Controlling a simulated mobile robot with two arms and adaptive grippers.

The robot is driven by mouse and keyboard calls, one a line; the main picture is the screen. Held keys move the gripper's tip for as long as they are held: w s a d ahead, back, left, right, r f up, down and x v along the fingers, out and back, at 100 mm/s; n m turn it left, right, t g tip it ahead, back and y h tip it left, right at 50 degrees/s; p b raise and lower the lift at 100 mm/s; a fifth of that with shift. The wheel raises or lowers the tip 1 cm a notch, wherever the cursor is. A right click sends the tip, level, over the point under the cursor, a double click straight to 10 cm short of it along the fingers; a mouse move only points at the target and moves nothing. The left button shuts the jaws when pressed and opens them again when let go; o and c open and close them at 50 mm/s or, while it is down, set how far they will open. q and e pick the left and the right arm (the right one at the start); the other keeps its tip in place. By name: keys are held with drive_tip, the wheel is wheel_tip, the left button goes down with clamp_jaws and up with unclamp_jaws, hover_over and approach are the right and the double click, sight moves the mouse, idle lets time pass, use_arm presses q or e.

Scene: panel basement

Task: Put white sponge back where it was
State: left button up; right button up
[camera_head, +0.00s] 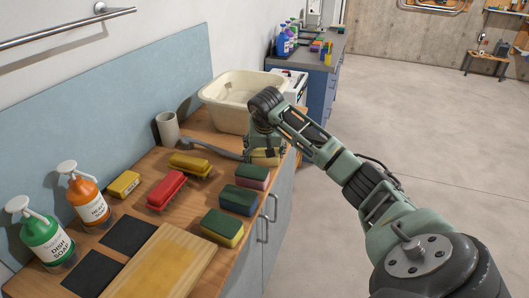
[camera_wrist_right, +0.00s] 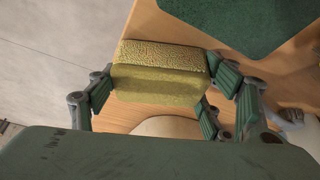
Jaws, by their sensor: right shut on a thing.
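My right gripper (camera_head: 264,145) is at the far end of the wooden counter (camera_head: 218,170), just in front of the cream basin (camera_head: 236,92). It is shut on a yellowish sponge (camera_head: 265,157), which also shows between the fingers in the right wrist view (camera_wrist_right: 160,75). That sponge has a rough, lighter top layer and looks yellow rather than white. Whether it touches the counter I cannot tell. Several green-topped sponges line the counter's front edge: one with a red body (camera_head: 251,177), one blue (camera_head: 239,200), one yellow (camera_head: 222,228). My left gripper is out of view.
Green (camera_head: 45,238) and orange (camera_head: 87,200) soap bottles, dark pads (camera_head: 128,235) and a yellow board (camera_head: 160,265) fill the near end.

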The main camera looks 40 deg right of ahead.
drive_tip(key=o, duration=1)
drive_tip(key=shift+f, duration=0.15)
drive_tip(key=shift+o, duration=0.5)
drive_tip(key=shift+r, duration=0.4)
drive_tip(key=b+v, duration=0.1)
drive_tip(key=v, duration=1)
drive_tip(key=shift+r, duration=0.25)
drive_tip(key=shift+s+a, duration=0.1)
drive_tip(key=shift+s, duration=0.05)
